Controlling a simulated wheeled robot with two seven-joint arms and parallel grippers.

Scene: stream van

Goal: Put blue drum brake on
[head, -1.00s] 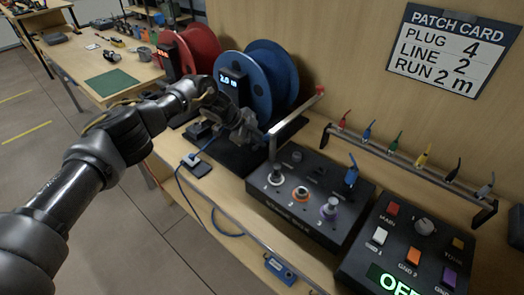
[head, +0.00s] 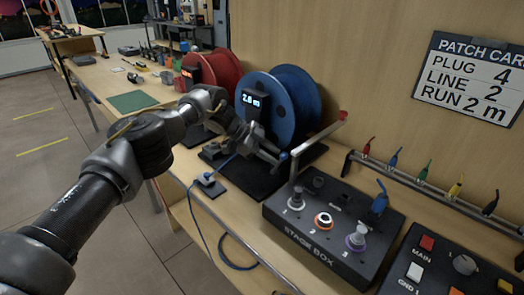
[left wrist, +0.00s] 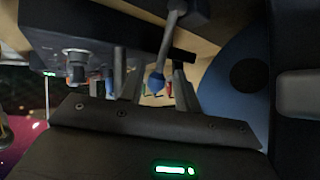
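The blue drum (head: 285,100) stands on a black base at the back of the bench, with a display on its front that seems to read 2.0 m. A grey lever with a blue knob (head: 283,156) sticks out at its front right. My left gripper (head: 262,146) is in front of the drum, close to this lever. In the left wrist view the blue knob (left wrist: 157,82) shows between the two spread fingers (left wrist: 157,85). The fingers look open; I cannot tell whether they touch the lever. My right gripper is not in view.
A red drum (head: 215,75) stands left of the blue one. A red-tipped arm (head: 343,116) rises beside the black stage box (head: 325,230). A blue cable (head: 202,225) hangs over the bench front. A patch card (head: 470,80) hangs on the wall.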

